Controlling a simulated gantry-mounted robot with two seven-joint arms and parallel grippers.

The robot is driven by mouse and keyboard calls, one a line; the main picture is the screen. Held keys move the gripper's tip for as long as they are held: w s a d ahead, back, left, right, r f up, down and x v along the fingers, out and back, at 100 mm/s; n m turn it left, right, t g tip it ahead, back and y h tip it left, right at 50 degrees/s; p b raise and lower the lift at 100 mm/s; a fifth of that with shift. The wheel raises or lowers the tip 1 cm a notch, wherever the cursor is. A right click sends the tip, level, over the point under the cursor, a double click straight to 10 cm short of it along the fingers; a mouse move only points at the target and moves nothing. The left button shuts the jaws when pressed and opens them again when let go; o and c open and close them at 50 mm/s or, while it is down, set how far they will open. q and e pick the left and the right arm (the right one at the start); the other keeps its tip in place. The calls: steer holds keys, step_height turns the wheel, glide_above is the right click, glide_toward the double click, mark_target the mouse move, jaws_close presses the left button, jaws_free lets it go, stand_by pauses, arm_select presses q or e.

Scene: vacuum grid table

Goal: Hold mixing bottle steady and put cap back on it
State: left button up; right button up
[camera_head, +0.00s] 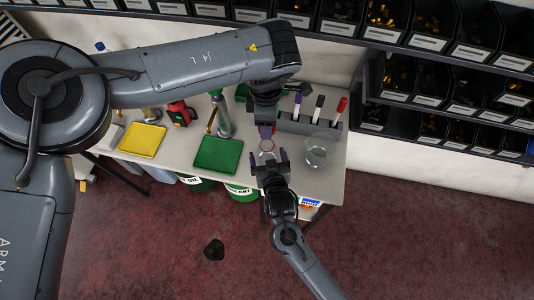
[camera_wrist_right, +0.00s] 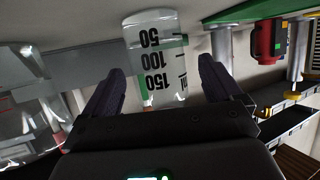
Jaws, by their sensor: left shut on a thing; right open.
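The mixing bottle (camera_wrist_right: 155,58) is clear with dark 50, 100 and 150 marks, and it appears upside down in the right wrist view. In the head view its round top (camera_head: 267,146) shows a reddish ring, seen from above. My right gripper (camera_head: 269,160) is open at the bottle's near side. In the right wrist view its two dark fingers (camera_wrist_right: 171,85) stand apart on either side of the bottle, with gaps. My left gripper (camera_head: 266,131) is just behind the bottle, shut on a small red piece that looks like the cap; its arm and fingers hide most of it.
A clear beaker (camera_head: 319,150) stands right of the bottle, before a grey holder (camera_head: 310,125) with several markers. A green tray (camera_head: 217,155) and a yellow tray (camera_head: 142,140) lie to the left. Shelves of black bins (camera_head: 430,85) run behind. The table's front edge is close.

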steer(key=shift+x, duration=1.05)
steer(key=c, duration=1.5)
arm_select(q)
glide_above(267, 152)
steer(key=w, duration=0.2)
steer(key=shift+a+f, duration=0.1)
steer(key=shift+f, duration=2.4)
steer(key=shift+f, duration=0.1)
steer(key=shift+f, duration=0.8)
steer(key=shift+f, duration=0.55)
